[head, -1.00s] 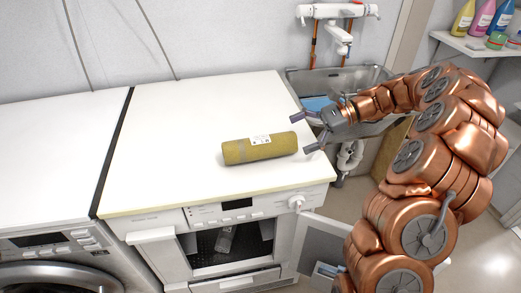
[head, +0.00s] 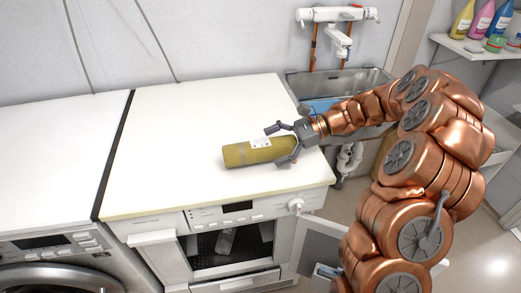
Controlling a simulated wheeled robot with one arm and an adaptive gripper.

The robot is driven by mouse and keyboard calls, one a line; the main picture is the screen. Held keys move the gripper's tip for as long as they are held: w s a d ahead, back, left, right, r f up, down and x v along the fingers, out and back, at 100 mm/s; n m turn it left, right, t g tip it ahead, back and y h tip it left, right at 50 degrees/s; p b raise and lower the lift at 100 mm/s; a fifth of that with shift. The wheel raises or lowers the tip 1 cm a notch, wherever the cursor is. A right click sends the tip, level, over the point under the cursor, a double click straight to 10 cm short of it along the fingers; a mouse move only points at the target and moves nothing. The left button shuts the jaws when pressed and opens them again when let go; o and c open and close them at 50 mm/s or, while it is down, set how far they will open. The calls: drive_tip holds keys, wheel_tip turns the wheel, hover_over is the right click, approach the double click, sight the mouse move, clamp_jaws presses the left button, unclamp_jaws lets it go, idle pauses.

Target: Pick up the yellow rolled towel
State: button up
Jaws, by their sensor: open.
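The yellow rolled towel (head: 245,153) lies on its side on the white top of the right-hand machine, near its front right part. It has a white label on its upper side. My gripper (head: 278,146) is open at the towel's right end. One finger is behind and above the towel, and the other is in front of its right end. The towel's right end is partly hidden by the gripper. I cannot tell whether the fingers touch it.
The white machine top (head: 170,130) is clear to the left of the towel. An open machine door (head: 318,245) hangs below the front edge. A shelf with bottles (head: 480,18) is at upper right.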

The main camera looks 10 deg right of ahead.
drive_tip(key=c, duration=1.2)
